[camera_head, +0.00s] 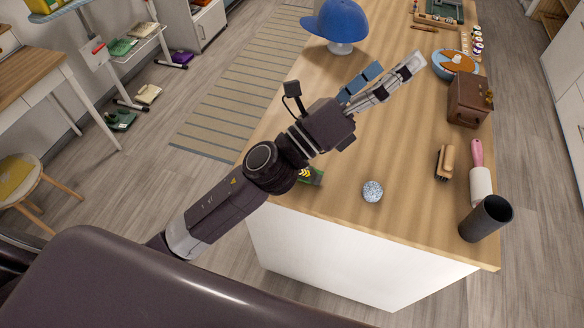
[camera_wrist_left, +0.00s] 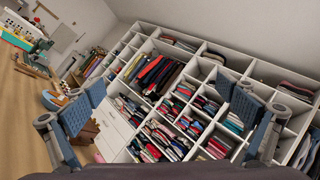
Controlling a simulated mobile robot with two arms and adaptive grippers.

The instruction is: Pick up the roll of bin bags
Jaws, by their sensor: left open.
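I cannot tell for certain which thing is the roll of bin bags. A dark hollow cylinder (camera_head: 487,218) stands at the table's near right corner. A small green and black item with yellow marks (camera_head: 312,175) lies near the front edge, partly hidden by my left arm. My left gripper (camera_head: 398,66) is open and empty above the middle of the table, well beyond both things. In the left wrist view its two blue-padded fingers (camera_wrist_left: 160,90) are wide apart with nothing between them. My right gripper is not in view.
Cubby shelving (camera_wrist_left: 195,55) fills the wrist view.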

